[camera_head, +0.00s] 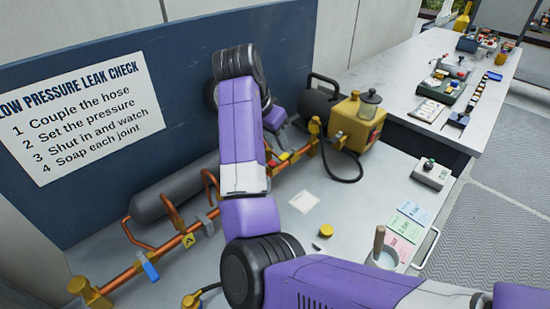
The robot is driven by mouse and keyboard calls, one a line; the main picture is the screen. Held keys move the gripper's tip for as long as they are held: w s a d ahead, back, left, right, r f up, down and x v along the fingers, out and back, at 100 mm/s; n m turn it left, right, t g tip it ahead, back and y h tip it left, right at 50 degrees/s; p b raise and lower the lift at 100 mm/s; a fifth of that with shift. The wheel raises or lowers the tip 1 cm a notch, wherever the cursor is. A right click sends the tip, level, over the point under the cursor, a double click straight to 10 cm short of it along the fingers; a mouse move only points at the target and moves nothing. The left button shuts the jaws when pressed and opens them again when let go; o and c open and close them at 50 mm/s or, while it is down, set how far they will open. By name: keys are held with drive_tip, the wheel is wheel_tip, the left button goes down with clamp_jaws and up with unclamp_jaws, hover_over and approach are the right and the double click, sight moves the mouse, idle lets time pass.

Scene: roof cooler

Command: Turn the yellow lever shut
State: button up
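Small red and yellow parts (283,157) show on the pipe just right of my purple arm; I cannot tell whether one is the yellow lever. My arm crosses the middle of the view and covers part of the pipe.
A yellow pump unit (357,121) with a black hose (343,178) stands at the pipe's right end. A round yellow cap (326,230), a pot with a brush (384,256), coloured cards (408,228) and a small switch box (431,173) are on the bench. A dark-blue sign panel stands behind.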

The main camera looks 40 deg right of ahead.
sight(281, 158)
drive_tip(key=shift+a+r, duration=0.2)
drive_tip(key=shift+a, duration=0.2)
drive_tip(key=shift+y, duration=0.3)
drive_tip(key=x, duration=0.7)
drive_tip(key=shift+s+f, duration=0.1)
drive_tip(key=shift+f, duration=0.15)
drive_tip(key=shift+d, duration=0.1)
drive_tip(key=shift+c, duration=0.2)
clamp_jaws()
